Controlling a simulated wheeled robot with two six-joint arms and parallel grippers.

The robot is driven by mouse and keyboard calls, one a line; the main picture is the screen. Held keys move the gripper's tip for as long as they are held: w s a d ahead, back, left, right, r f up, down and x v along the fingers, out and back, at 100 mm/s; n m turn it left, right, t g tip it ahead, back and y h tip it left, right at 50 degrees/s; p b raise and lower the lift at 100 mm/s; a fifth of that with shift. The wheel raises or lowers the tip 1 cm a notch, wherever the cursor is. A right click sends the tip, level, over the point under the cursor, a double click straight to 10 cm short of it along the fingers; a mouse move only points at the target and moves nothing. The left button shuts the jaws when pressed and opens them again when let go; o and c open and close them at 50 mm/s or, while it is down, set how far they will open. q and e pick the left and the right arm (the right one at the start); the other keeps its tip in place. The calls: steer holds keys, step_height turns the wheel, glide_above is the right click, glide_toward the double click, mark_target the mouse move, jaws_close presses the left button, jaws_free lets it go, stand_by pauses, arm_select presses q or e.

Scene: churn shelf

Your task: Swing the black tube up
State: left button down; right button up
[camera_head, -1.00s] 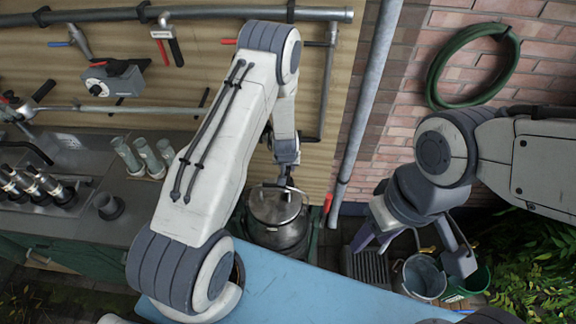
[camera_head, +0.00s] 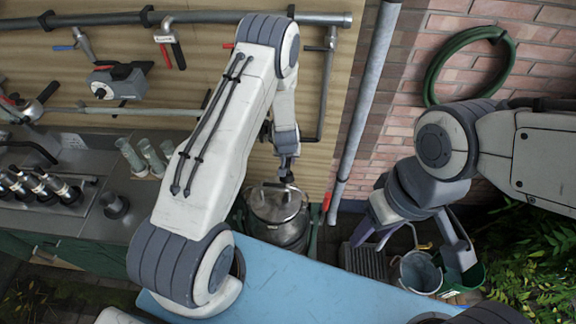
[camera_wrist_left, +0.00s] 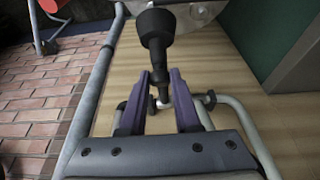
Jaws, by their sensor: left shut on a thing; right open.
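The black tube (camera_wrist_left: 158,45) shows in the left wrist view as a dark piece, wide at the top and narrowing downward. Its narrow part lies between the purple fingers of my left gripper (camera_wrist_left: 164,82), which is shut on it. In the head view my left gripper (camera_head: 287,172) points down just above the lid of the metal churn (camera_head: 276,212); the tube is too small and covered to make out clearly there. My right gripper (camera_head: 412,250) is open at the right, its fingers spread above the floor near a grey bucket.
A grey bucket (camera_head: 420,273) and a green bucket (camera_head: 463,276) stand below my right gripper. A blue surface (camera_head: 300,285) lies in front. A vertical grey pipe (camera_head: 362,110) stands right of the churn. Glass tubes (camera_head: 150,155) stand on the left counter.

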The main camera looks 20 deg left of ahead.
arm_select(q)
steer(key=shift+w+r, duration=0.1)
steer(key=shift+w, duration=0.1)
steer(key=shift+w+a+r+p, duration=0.1)
steer(key=shift+w+r+p, duration=0.1)
steer(key=shift+r+p, duration=0.35)
steer(key=shift+w+r+p, duration=0.15)
steer(key=shift+r+p, duration=0.25)
steer(key=shift+p, duration=0.2)
steer(key=shift+w+a+r+p, duration=0.1)
steer(key=shift+w+r+p, duration=0.3)
steer(key=shift+p, duration=0.4)
steer(key=shift+w+a+r+p, duration=0.1)
steer(key=shift+w+r+p, duration=0.1)
steer(key=shift+r+p, duration=0.3)
steer(key=shift+w+a+r+p, duration=0.1)
steer(key=shift+w+r+p, duration=0.1)
steer(key=shift+r+p, duration=0.3)
steer(key=shift+w+f, duration=0.1)
steer(key=shift+w, duration=0.1)
steer(key=shift+w+a+r, duration=0.1)
steer(key=shift+w+r, duration=0.25)
steer(key=shift+r, duration=0.05)
